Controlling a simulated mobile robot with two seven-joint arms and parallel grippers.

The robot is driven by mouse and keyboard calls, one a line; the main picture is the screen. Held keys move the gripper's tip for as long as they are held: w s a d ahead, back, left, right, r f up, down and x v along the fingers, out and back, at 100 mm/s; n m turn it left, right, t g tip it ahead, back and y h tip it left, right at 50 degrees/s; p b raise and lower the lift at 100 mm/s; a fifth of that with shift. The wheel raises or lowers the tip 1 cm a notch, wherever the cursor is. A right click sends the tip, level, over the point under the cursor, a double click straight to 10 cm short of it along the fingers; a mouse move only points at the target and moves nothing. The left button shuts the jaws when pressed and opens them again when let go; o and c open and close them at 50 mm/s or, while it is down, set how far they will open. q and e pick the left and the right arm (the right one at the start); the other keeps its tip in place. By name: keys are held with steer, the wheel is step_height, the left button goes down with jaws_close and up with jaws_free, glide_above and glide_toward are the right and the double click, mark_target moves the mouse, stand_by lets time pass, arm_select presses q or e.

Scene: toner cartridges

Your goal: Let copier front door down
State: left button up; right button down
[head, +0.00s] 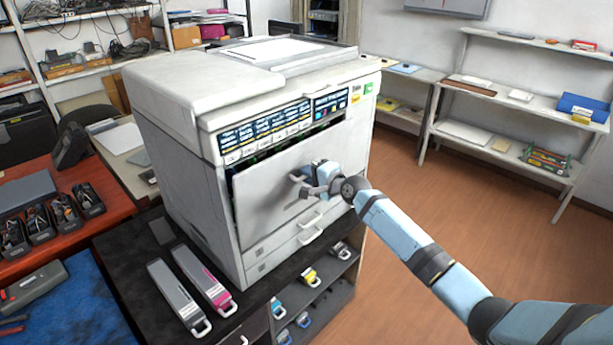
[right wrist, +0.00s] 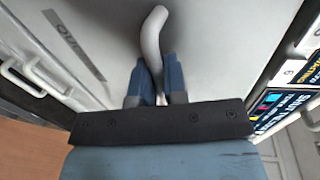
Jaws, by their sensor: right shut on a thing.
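The copier (head: 190,130) is a large light-grey machine on a dark stand. Its front door (head: 280,190) is a flat grey panel, tilted slightly out at the top, with a dark gap along its upper and left edges. My right gripper (head: 306,178) is at the door's handle. In the right wrist view my right gripper (right wrist: 155,90) has its blue fingers shut on the curved grey door handle (right wrist: 153,35); the door panel (right wrist: 205,50) fills the area behind it. Inside the copier is mostly hidden by the door. My left gripper is not in view.
Two drawers with pale handles (head: 311,234) lie below the door. Two toner cartridges, one grey (head: 175,295) and one magenta-ended (head: 205,280), lie on the dark stand (head: 130,245) at the copier's left. More cartridges sit on shelves underneath. Open wooden floor (head: 450,200) lies to the right.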

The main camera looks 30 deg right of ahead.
steer(key=shift+s+d+f+b, duration=0.15)
steer(key=shift+f+b, duration=0.2)
steer(key=shift+b, duration=0.35)
steer(key=s+b, duration=0.1)
steer(key=t+b, duration=0.1)
steer(key=b, duration=0.1)
steer(key=shift+s+d, duration=0.25)
steer(key=shift+s, duration=0.1)
